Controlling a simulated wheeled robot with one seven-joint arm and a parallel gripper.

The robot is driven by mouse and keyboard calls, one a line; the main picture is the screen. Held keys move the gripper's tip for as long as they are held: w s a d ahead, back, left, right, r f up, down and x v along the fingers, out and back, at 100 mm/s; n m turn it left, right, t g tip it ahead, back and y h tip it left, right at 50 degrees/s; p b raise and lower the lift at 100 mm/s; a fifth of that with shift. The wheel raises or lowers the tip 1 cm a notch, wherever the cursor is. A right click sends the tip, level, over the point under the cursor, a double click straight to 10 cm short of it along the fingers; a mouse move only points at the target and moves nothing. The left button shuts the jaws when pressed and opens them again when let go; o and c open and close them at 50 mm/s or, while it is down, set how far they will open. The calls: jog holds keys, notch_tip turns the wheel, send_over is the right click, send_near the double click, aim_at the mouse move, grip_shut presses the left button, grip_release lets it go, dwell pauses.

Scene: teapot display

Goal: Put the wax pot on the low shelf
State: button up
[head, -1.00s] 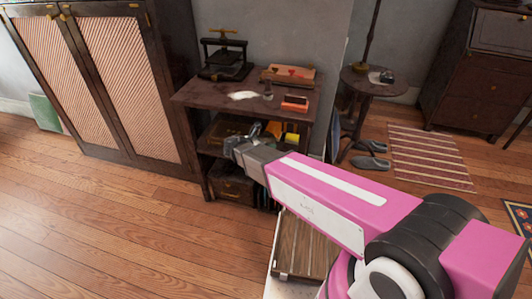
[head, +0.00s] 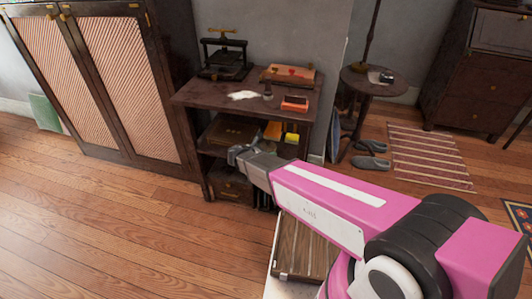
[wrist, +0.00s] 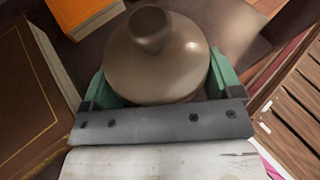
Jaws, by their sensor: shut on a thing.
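The wax pot (wrist: 158,60) is a brownish, shiny round pot with a knob on top, seen from above in the wrist view. My gripper (wrist: 156,88) is shut on it, with a green finger at each side. In the head view my gripper (head: 238,153) is at the front of the dark shelf unit, below the level of its top. The pot is not clearly visible there. The shelf under the top (head: 207,148) is partly covered by my arm.
A brown book or box (head: 232,130), an orange item (head: 272,131) and a yellow item (head: 291,139) occupy that shelf. In the wrist view, the brown cover (wrist: 28,95) is left of the pot and the orange item (wrist: 85,12) is beyond it. A drawer box (head: 231,187) is below.

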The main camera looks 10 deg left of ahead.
jog(key=shift+f, duration=0.1)
jog(key=o, duration=1)
jog(key=shift+s+a+r, duration=0.15)
jog(key=shift+s+r, duration=0.05)
jog(key=shift+r, duration=0.05)
jog(key=v, duration=1.1)
jog(key=shift+s+a+r, duration=0.1)
jog(key=shift+s+a, duration=0.05)
jog(key=shift+s, duration=0.05)
